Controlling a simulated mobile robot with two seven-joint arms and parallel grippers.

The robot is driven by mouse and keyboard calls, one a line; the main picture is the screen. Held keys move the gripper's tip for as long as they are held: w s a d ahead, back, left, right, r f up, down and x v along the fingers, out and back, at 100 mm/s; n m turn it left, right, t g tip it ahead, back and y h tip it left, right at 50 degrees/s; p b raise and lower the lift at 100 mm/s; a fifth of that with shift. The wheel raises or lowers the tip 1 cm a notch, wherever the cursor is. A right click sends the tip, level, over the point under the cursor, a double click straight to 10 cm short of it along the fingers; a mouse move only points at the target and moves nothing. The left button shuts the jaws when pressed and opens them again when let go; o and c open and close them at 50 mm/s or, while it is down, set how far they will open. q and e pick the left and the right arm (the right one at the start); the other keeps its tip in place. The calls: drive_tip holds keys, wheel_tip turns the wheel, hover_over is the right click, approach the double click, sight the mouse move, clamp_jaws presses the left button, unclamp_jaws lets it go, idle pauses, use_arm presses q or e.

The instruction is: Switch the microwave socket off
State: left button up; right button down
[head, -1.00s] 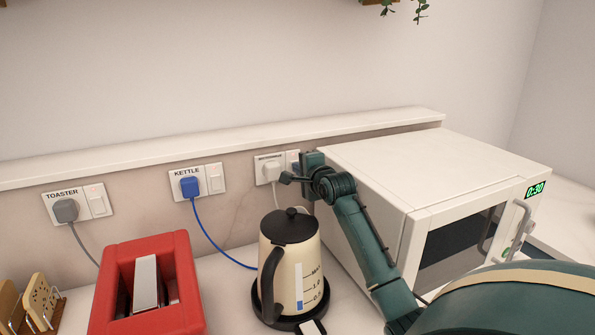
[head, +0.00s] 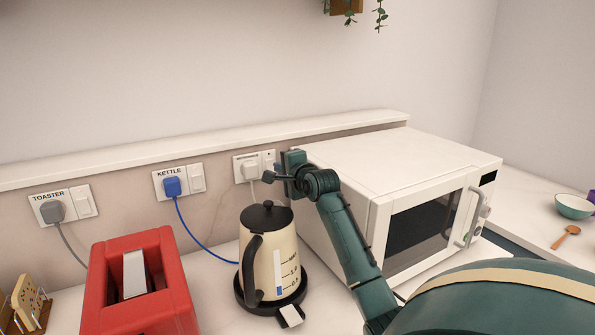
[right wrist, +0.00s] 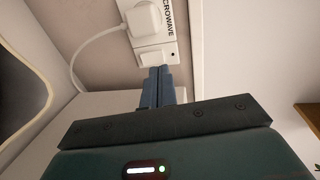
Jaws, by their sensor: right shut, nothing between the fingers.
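The white microwave socket plate (head: 240,158) is on the wall beside the microwave, with a white plug (head: 250,171) in it. Its switch (head: 268,160) is at the right end of the plate, and its small indicator looks dark in the right wrist view (right wrist: 173,54). My right gripper (head: 283,166) is shut and empty, its fingertips (right wrist: 160,70) right at the switch; I cannot tell whether they touch it. The white microwave (head: 400,165) has a dark display (head: 488,177). My left gripper is out of view.
A cream kettle (head: 268,243) stands below the sockets, close to my right arm. The kettle socket (head: 196,178), toaster socket (head: 84,203) and red toaster (head: 160,290) are to the left. A ledge (head: 200,147) runs above the sockets.

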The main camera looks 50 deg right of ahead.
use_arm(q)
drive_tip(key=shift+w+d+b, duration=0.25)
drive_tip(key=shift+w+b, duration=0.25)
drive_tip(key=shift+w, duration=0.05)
use_arm(e)
drive_tip(key=r+v, duration=0.1)
drive_tip(key=v, duration=0.6)
drive_tip(key=shift+r, duration=0.25)
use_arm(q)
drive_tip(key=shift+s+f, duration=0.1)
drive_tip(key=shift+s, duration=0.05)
